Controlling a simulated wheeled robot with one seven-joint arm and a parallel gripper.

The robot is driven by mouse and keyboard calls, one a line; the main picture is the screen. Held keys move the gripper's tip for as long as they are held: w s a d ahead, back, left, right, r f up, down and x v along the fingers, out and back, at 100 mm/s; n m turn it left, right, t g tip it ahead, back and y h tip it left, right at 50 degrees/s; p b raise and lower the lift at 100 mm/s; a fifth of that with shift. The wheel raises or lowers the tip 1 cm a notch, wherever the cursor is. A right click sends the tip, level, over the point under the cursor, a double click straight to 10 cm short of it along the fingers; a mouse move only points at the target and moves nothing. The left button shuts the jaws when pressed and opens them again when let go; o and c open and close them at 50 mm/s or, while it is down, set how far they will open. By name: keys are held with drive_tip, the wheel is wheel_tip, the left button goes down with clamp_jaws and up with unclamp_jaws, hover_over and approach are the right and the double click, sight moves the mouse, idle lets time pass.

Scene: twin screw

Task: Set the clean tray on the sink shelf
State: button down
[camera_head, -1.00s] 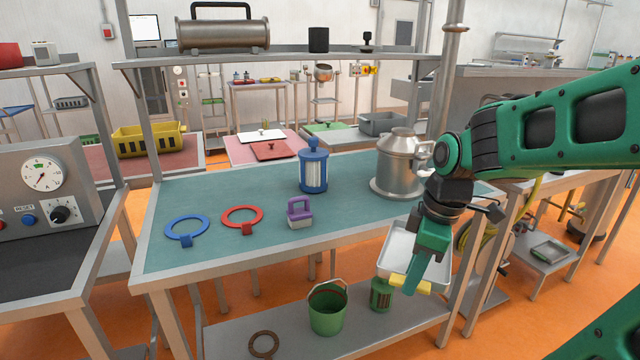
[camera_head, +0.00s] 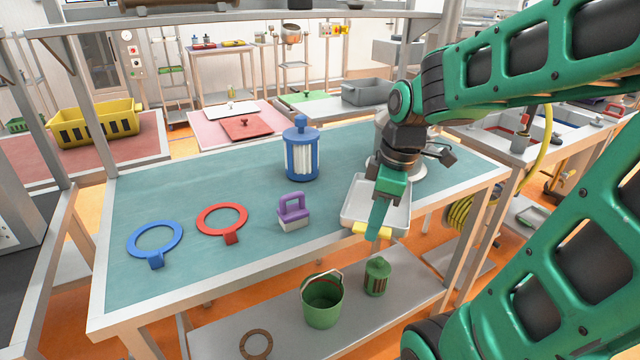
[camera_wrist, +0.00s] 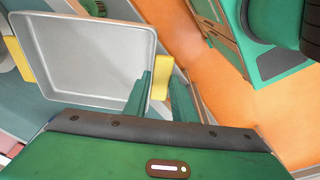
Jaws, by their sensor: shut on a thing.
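My gripper (camera_head: 374,232) is shut on the yellow handle of the clean tray (camera_head: 353,206), a shallow grey tray, and holds it over the front right edge of the teal-topped table. In the wrist view, the tray (camera_wrist: 90,52) looks empty, with a yellow handle on each of two opposite sides, and my gripper (camera_wrist: 163,85) closes on the right-hand one. A sink area (camera_head: 545,133) shows at the right, partly behind my arm; I cannot tell which surface is the sink shelf.
On the table stand a blue canister (camera_head: 302,155), a purple-handled brush (camera_head: 294,212), a blue ring (camera_head: 154,241) and a red ring (camera_head: 222,219). A metal pot is mostly hidden behind my arm. A green bucket (camera_head: 322,303) and a green lantern-like can (camera_head: 377,278) sit on the shelf below.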

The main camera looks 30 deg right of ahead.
drive_tip(key=w, duration=1.5)
drive_tip(key=shift+w, duration=0.3)
drive_tip(key=shift+w+f, duration=0.15)
drive_tip(key=shift+w, duration=0.2)
drive_tip(key=shift+s+f, duration=0.1)
drive_tip(key=shift+f, duration=1.65)
drive_tip(key=c, duration=1.5)
unclamp_jaws()
